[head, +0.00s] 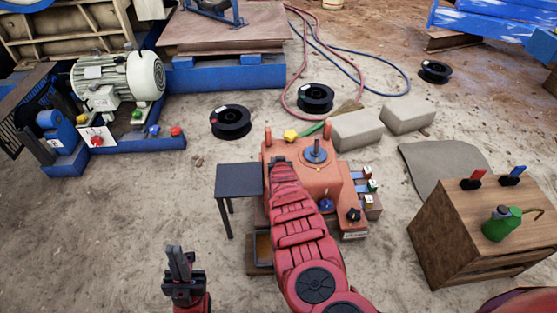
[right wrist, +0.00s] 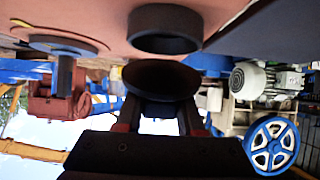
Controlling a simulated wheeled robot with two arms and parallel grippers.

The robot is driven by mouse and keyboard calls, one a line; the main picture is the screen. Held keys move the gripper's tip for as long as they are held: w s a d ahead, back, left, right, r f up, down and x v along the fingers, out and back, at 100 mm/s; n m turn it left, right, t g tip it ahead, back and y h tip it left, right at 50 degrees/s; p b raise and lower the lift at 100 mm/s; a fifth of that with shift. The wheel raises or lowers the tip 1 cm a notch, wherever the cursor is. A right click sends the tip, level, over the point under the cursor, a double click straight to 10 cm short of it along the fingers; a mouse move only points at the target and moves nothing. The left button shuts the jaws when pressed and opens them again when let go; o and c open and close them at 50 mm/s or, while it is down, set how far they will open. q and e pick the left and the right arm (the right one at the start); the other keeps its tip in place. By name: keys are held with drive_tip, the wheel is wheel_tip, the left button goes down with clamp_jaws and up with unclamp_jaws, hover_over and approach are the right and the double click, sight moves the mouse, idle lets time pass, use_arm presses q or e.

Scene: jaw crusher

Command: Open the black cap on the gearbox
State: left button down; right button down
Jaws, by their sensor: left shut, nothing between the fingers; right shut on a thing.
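The gearbox (head: 320,185) is an orange box in the middle of the head view, and its orange surface also fills the top of the right wrist view (right wrist: 90,18). My right arm reaches over it, with the right gripper (right wrist: 160,112) at its far left top. The right gripper is shut on the round black cap (right wrist: 160,78). In the right wrist view a dark round neck (right wrist: 165,30) stands on the gearbox, and a narrow gap shows between it and the cap. The arm hides the cap in the head view. My left gripper (head: 182,268) is shut and empty, apart from the gearbox.
A small dark table (head: 239,180) stands left of the gearbox. A wooden crate (head: 480,235) with a green oil can (head: 500,225) is at the right. Concrete blocks (head: 357,130), black spools (head: 231,121) and hoses lie behind. A motor (head: 125,78) stands back left.

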drive_tip(key=shift+w+r+g, duration=0.1)
drive_tip(key=shift+w+g, duration=0.05)
drive_tip(key=shift+g, duration=0.35)
drive_tip(key=c, duration=0.5)
unclamp_jaws()
drive_tip(key=s+r+p, duration=0.1)
drive_tip(key=p, duration=0.2)
drive_tip(key=s+r+p, duration=0.1)
drive_tip(key=p, duration=0.2)
drive_tip(key=shift+s+r, duration=0.2)
drive_tip(key=shift+r, duration=0.2)
drive_tip(key=shift+s, duration=0.4)
drive_tip(key=shift+p+v, duration=6.55)
drive_tip(key=shift+p, duration=0.3)
